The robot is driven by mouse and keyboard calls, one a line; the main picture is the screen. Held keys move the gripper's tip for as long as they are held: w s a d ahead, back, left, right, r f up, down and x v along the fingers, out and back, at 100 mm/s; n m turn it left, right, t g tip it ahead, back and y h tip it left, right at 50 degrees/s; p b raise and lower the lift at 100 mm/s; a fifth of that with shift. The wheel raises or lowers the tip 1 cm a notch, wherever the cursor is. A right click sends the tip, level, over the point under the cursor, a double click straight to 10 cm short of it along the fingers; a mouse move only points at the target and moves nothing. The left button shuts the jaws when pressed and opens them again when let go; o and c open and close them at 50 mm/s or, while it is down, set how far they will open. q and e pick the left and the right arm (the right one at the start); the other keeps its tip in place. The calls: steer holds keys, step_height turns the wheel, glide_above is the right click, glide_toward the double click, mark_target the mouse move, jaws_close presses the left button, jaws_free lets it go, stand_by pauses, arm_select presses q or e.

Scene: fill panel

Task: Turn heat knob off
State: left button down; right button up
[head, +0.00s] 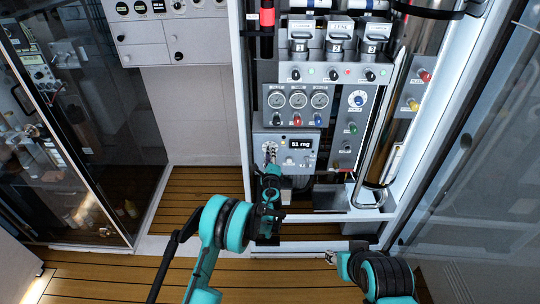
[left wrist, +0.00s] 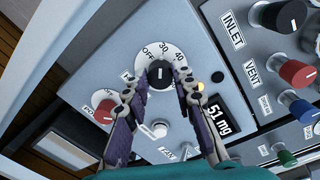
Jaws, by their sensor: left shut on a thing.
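The heat knob (left wrist: 160,75) is a black knob on a white dial marked OFF, 30 and 40. It sits on a grey panel box with a display reading 51 mg (left wrist: 221,116). My left gripper (left wrist: 160,82) has its two purple-grey fingers on either side of the knob and is closed on it. The knob's white mark is partly between the fingers, and its exact setting is hard to tell. In the head view the left gripper (head: 271,158) reaches up to this box, hiding much of the dial. My right gripper (head: 331,257) is low at the right, away from the panel, its jaws unclear.
A red knob (left wrist: 104,110) and a small toggle (left wrist: 160,125) are near the dial. Black, red and blue knobs (left wrist: 298,75) line the neighbouring panel. A steel pipe (head: 384,130) runs down the right. Glass doors (head: 90,120) stand left.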

arm_select(q)
steer(key=shift+f+n+h, duration=0.1)
steer(key=shift+n+h, duration=0.2)
steer(key=shift+n, duration=3.5)
steer(key=c, duration=1.2)
jaws_free()
steer(key=s, duration=1.2)
steer(key=shift+r, duration=0.25)
